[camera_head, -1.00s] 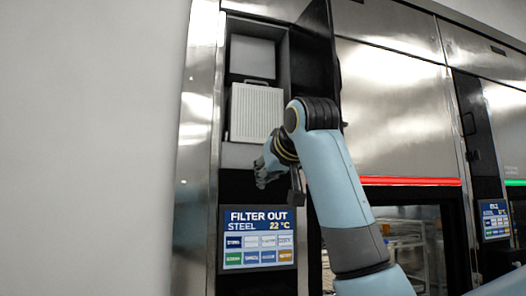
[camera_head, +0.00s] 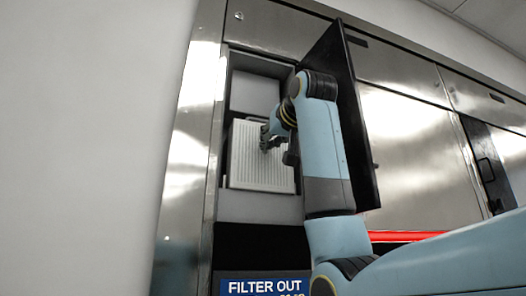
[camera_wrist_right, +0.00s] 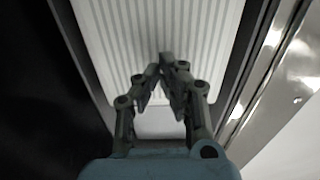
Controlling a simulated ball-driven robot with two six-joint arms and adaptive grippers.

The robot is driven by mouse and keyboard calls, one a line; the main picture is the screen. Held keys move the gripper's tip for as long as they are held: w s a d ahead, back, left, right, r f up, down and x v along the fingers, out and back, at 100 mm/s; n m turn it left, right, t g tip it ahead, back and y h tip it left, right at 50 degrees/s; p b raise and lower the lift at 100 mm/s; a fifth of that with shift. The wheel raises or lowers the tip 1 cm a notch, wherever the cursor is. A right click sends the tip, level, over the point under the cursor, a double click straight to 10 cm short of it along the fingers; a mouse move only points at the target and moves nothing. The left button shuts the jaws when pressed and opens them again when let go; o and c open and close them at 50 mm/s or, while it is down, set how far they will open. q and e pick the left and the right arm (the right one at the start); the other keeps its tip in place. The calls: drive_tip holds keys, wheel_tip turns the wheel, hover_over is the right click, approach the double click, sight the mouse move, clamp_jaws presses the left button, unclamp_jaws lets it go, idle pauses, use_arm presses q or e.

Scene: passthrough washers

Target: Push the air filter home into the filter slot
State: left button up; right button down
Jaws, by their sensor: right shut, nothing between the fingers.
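The air filter (camera_head: 246,160) is a white, ribbed, upright panel in the open compartment. It also fills the upper middle of the right wrist view (camera_wrist_right: 160,30). The filter slot (camera_head: 225,150) is the dark-framed recess around it. How deep the filter sits in the slot I cannot tell. My right gripper (camera_head: 266,149) is shut and empty in front of the filter's face, right of its middle. In the right wrist view its closed fingertips (camera_wrist_right: 167,60) overlap the ribbed face; contact is unclear. My left gripper is not in view.
A dark door (camera_head: 347,110) stands open right of the compartment, close beside my right arm. Below is a screen (camera_head: 264,287) reading "FILTER OUT". Steel panels (camera_head: 410,130) lie to the right, with a red light bar (camera_head: 405,237). A plain wall is at left.

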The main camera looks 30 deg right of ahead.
sight(264, 173)
drive_tip(key=f+b, duration=0.3)
drive_tip(key=shift+s+a, duration=0.1)
drive_tip(key=shift+s, duration=0.15)
wheel_tip(264, 173, down, 4)
drive_tip(key=b, duration=0.2)
drive_tip(key=shift+w+r+b, duration=0.1)
drive_tip(key=shift+b, duration=0.25)
use_arm(q)
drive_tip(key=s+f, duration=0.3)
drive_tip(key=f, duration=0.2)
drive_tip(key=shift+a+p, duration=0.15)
drive_tip(key=shift+p, duration=0.2)
use_arm(e)
drive_tip(key=shift+w+d, duration=0.2)
drive_tip(key=shift+w, duration=0.45)
drive_tip(key=shift+w+r, duration=0.1)
use_arm(q)
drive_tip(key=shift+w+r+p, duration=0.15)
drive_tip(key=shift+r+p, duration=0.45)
drive_tip(key=shift+p, duration=0.1)
use_arm(e)
drive_tip(key=shift+x, duration=1.4)
drive_tip(key=shift+w, duration=0.1)
